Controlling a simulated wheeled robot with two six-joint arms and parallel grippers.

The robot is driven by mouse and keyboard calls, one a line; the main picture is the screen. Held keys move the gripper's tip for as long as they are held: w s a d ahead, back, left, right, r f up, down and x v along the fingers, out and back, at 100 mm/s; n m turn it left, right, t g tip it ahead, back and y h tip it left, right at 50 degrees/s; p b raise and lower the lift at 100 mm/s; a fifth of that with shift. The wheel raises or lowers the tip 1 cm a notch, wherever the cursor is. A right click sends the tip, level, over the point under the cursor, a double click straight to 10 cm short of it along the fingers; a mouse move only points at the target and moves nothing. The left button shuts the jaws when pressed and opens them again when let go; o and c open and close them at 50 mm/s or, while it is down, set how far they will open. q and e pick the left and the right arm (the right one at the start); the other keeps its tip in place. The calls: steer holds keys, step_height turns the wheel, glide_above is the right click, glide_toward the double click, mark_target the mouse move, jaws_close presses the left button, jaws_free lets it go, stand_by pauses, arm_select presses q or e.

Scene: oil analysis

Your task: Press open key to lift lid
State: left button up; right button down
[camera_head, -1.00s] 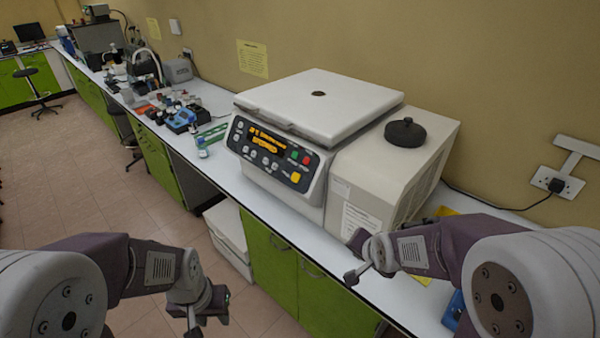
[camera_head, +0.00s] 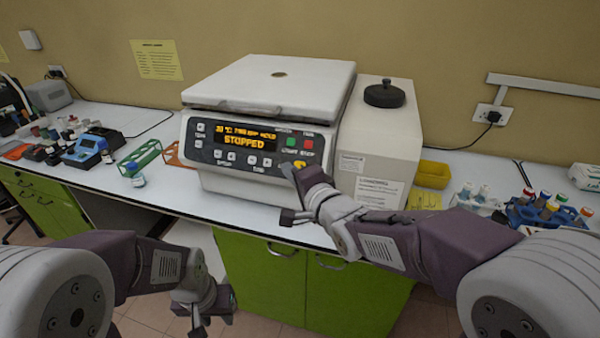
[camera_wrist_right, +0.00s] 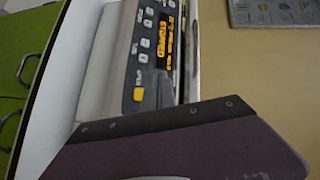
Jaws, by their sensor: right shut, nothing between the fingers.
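The white centrifuge (camera_head: 260,85) stands on the bench with its flat lid (camera_head: 300,82) down. Its dark control panel (camera_head: 205,140) shows STOPPED in orange. The yellow open key (camera_head: 299,164) is at the panel's lower right, below the green and red keys, partly covered by my right gripper in the head view. The key also shows in the right wrist view (camera_wrist_right: 138,94). My right gripper (camera_head: 292,176) is shut and empty, just in front of the key; I cannot tell whether it touches. My left gripper (camera_head: 205,308) hangs low before the cabinets; its jaws are unclear.
A round black knob (camera_head: 384,94) sits on the machine's right section. A blue vial rack (camera_head: 540,212) and a yellow bin (camera_head: 432,174) are to the right. A green rack (camera_head: 140,154) and small instruments are on the left.

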steer(key=w+d+f+b, duration=0.1)
steer(key=w+d+f, duration=0.1)
steer(key=w+f, duration=0.2)
steer(key=shift+w+f, duration=0.35)
steer(key=shift+w, duration=1.2)
stand_by(1.2)
steer(key=shift+w+d+f, duration=0.15)
steer(key=shift+w+f, duration=0.05)
steer(key=shift+w, duration=0.1)
